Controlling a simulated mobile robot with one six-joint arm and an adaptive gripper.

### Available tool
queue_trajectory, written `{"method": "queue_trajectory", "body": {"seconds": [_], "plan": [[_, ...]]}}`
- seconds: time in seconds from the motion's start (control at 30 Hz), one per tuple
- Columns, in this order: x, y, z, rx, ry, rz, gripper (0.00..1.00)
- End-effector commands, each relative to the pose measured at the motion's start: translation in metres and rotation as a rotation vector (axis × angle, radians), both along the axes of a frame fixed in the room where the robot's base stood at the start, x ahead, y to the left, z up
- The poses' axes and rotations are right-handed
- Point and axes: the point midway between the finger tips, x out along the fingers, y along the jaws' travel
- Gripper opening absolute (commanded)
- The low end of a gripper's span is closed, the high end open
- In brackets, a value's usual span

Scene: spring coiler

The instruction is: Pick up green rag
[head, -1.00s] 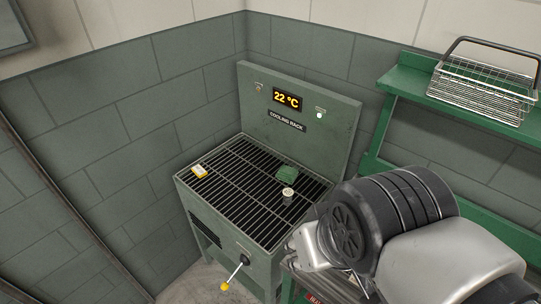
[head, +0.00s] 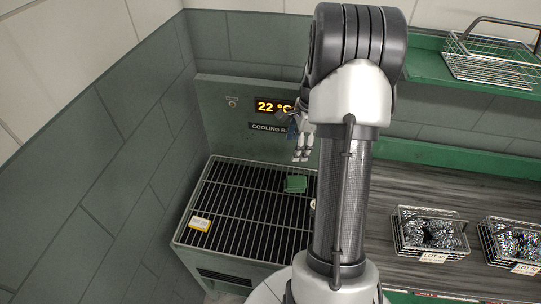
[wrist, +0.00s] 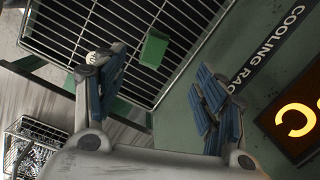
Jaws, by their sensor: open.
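The green rag (head: 295,184) lies folded on the cooling rack (head: 232,230), near its back right in the head view. It also shows in the wrist view (wrist: 154,48), between and beyond the fingertips. My gripper (head: 299,145) hangs above the back of the rack, in front of the panel, apart from the rag. In the wrist view its blue-padded fingers (wrist: 160,85) are spread wide with nothing between them.
A yellow-and-white block (head: 200,223) lies on the rack's left side. My arm partly hides a small round object (head: 313,204) right of the rag. The upright panel (head: 222,115) rises behind. Wire baskets of parts (head: 430,236) stand to the right; an empty basket (head: 492,55) sits on the green shelf.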

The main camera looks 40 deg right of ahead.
Motion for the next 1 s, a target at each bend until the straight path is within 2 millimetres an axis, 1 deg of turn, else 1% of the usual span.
{"method": "queue_trajectory", "body": {"seconds": [0.03,0.1,0.23,0.37,0.5,0.7,0.8,1.0], "plan": [[-0.005,-0.013,-0.014,0.018,0.012,-0.067,0.65],[-0.01,-0.025,-0.027,0.034,0.021,-0.133,0.65],[-0.013,-0.033,-0.044,0.047,0.027,-0.189,0.65],[-0.012,-0.031,-0.067,0.049,0.03,-0.194,0.65],[-0.009,-0.027,-0.099,0.049,0.03,-0.192,0.65],[-0.004,-0.022,-0.139,0.048,0.029,-0.191,0.65],[-0.003,-0.021,-0.152,0.048,0.029,-0.19,0.65],[-0.001,-0.02,-0.162,0.046,0.027,-0.19,0.65]]}}
